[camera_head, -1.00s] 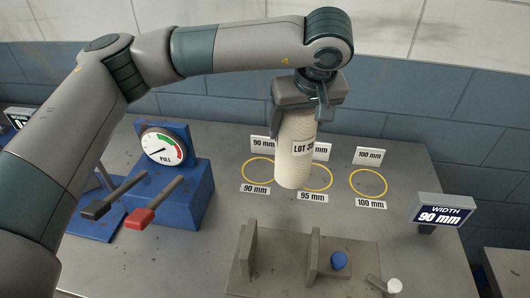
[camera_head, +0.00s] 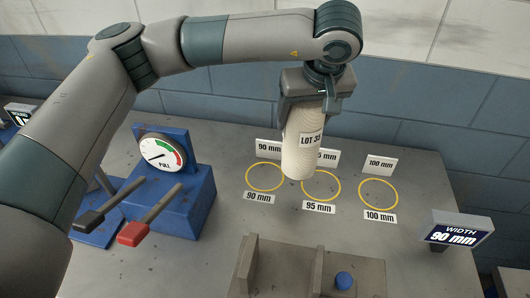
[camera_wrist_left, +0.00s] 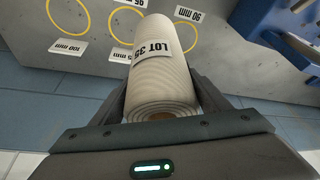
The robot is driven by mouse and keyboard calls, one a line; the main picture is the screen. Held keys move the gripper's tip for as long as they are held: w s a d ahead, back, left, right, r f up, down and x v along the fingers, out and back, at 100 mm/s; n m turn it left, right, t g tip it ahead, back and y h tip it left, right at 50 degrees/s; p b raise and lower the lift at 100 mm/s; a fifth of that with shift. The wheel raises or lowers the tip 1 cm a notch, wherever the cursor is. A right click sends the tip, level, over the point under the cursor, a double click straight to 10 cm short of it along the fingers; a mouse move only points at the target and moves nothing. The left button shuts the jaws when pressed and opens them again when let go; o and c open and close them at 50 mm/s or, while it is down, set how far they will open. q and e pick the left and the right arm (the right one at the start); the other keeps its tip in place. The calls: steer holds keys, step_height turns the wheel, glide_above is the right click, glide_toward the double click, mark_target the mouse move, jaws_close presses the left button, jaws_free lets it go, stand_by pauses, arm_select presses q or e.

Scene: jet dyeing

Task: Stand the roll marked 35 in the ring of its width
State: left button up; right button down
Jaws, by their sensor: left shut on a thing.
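The cream roll (camera_head: 303,150) has a label reading LOT 35, clearest in the left wrist view (camera_wrist_left: 160,65). My left gripper (camera_head: 318,98) is shut on its upper end and holds it upright above the table. In the head view its lower end overlaps the space between the yellow 90 mm ring (camera_head: 266,177) and the 95 mm ring (camera_head: 334,187). The 100 mm ring (camera_head: 378,194) is empty at right. The width display (camera_head: 453,234) reads 90 mm. My right gripper is not in view.
A blue pull gauge (camera_head: 165,150) with black and red handles stands at left. A grey measuring fixture (camera_head: 290,268) with a blue knob (camera_head: 344,281) is at the front. White cards stand behind the rings. The table between rings and fixture is clear.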

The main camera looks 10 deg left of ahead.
arm_select(q)
steer(key=w+a+f+p, duration=0.4)
steer(key=a+f+p, duration=0.1)
steer(key=a, duration=0.5)
steer(key=shift+p+x, duration=0.35)
steer(key=shift+x, duration=0.5)
steer(key=shift+w+d, duration=0.1)
steer(key=shift+d, duration=0.1)
step_height(320, 180, down, 4)
steer(key=p, duration=0.2)
steer(key=shift+p, duration=0.4)
